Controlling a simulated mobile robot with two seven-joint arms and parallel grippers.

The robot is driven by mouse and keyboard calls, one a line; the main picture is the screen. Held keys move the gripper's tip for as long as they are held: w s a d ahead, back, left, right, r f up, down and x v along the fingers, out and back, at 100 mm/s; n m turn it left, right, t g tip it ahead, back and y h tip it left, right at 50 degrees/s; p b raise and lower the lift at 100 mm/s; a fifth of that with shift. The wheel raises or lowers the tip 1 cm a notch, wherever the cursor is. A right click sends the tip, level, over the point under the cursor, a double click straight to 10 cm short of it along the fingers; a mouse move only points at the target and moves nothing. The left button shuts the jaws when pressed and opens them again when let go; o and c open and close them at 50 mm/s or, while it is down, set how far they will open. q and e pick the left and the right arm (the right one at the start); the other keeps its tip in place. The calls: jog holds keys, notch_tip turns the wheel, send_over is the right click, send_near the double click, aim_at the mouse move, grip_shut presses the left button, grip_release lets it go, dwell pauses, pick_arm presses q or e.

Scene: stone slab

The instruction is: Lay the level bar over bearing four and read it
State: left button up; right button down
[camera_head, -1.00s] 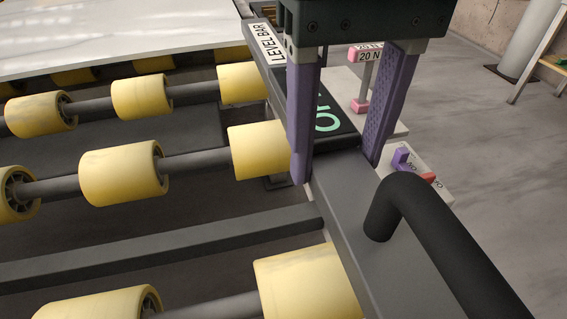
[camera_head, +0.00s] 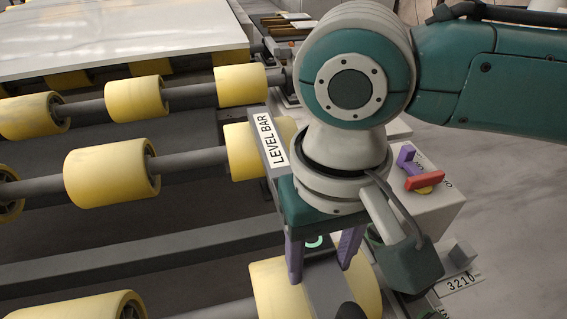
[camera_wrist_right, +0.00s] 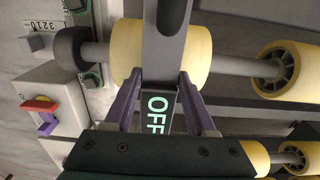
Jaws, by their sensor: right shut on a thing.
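The level bar (camera_head: 271,140) is a long grey bar with a white "LEVEL BAR" label. It lies lengthwise beside and over the right-hand ends of the yellow rollers. My right gripper (camera_head: 322,262) points down and is shut on the bar, one purple finger on each side. In the right wrist view the bar (camera_wrist_right: 165,50) passes over a yellow roller (camera_wrist_right: 196,52); I cannot tell whether it touches. Its display (camera_wrist_right: 158,104) reads "OFF" in green between the fingers. I cannot tell which bearing is number four. My left gripper is out of view.
A white slab (camera_head: 120,38) lies over the rollers at the back left. A grey box (camera_head: 425,205) with purple and red levers stands right of my arm. A "3210" scale plate (camera_head: 460,284) is near it. Dark bearing blocks (camera_wrist_right: 91,76) line the roller ends.

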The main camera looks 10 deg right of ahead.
aim_at(318, 266)
jog(key=shift+f, duration=0.35)
jog(key=shift+f, duration=0.1)
jog(key=shift+c, duration=1.1)
grip_release()
notch_tip(318, 266, up, 12)
jog(key=p, duration=0.3)
jog(key=shift+p, duration=0.35)
jog(key=shift+a, duration=0.1)
